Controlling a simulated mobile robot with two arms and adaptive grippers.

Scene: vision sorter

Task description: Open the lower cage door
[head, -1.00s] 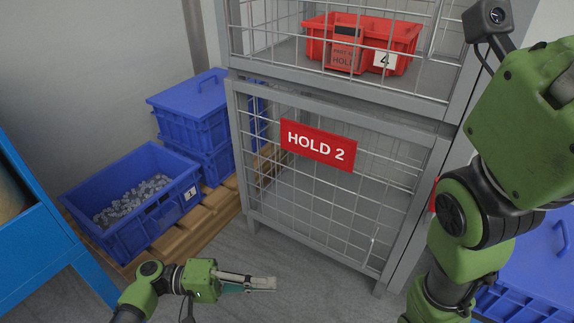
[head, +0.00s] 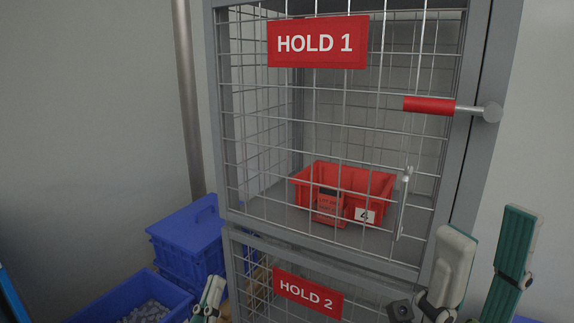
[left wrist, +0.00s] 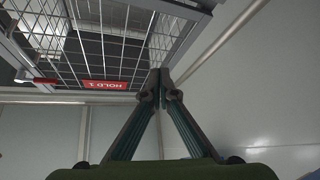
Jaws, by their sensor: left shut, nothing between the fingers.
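The lower cage door (head: 262,283), with its red HOLD 2 sign (head: 308,292), shows only its top part at the bottom of the head view. Its lower part and latch side are out of view or hidden, so I cannot tell whether it is latched. My left gripper (head: 214,283) points up at the bottom, left of the sign. In the left wrist view its fingers meet and are empty (left wrist: 160,88). My right gripper (head: 488,225) is open and empty at the lower right, its two fingers wide apart beside the cage's right post.
The upper cage door has a HOLD 1 sign (head: 318,42), a red-gripped latch (head: 430,105) and a vertical handle (head: 403,205). A red bin (head: 376,186) sits behind its mesh. Blue bins (head: 186,236) stand at the lower left. A vertical pole (head: 187,90) stands left of the cage.

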